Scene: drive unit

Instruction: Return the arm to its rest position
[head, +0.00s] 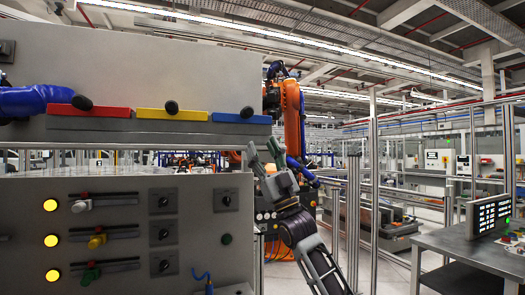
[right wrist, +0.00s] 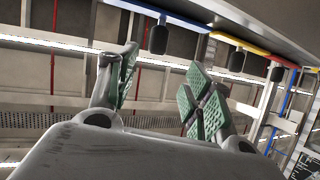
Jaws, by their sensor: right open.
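My right gripper (head: 264,153) points upward in the head view, just right of the grey panel's edge. Its arm comes up from the bottom of the picture. Its fingers are apart with nothing between them. In the right wrist view, the two green-padded fingers (right wrist: 160,95) are spread, with only the ceiling behind them. My left gripper is not in view.
Red (head: 88,110), yellow (head: 172,114) and blue (head: 240,118) bars with black knobs sit on the panel shelf. Below is a control panel (head: 120,260) with lit yellow lamps, sliders and switches. A table (head: 455,250) with a display stands right.

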